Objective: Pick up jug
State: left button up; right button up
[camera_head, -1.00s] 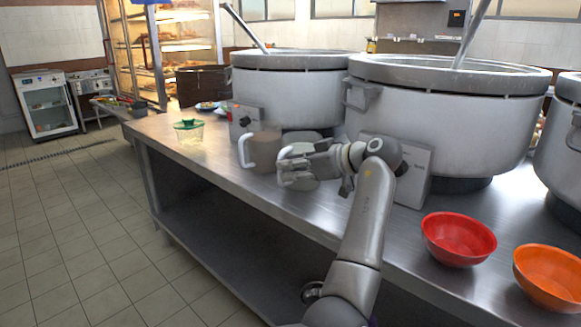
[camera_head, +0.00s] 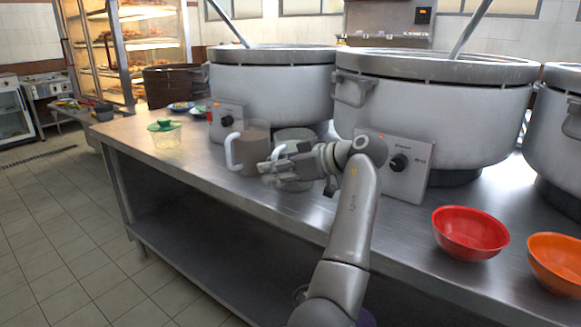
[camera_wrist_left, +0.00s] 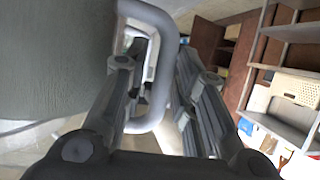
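Two jugs stand on the steel counter in front of the stockpots. One is a brownish jug (camera_head: 254,148) with a white handle. The other is a grey-green jug (camera_head: 296,137), partly hidden behind my left gripper (camera_head: 272,174); its pale handle shows beside my fingers. In the left wrist view, the grey-green jug (camera_wrist_left: 52,55) fills the left side. Its handle (camera_wrist_left: 160,60) passes between the fingers of my left gripper (camera_wrist_left: 155,75). The fingers are apart, with a gap around the handle; I cannot tell if one touches it. My right gripper is not in view.
Large stockpots (camera_head: 430,110) stand behind the jugs. A red bowl (camera_head: 470,232) and an orange bowl (camera_head: 556,262) sit to the right on the counter (camera_head: 210,165). A clear container with a green lid (camera_head: 166,136) is at left. The counter's front edge runs below my arm.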

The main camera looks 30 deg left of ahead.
pick_arm(q)
grip_shut()
jog(key=shift+r, duration=0.15)
jog(key=shift+r, duration=0.15)
dwell(0.4)
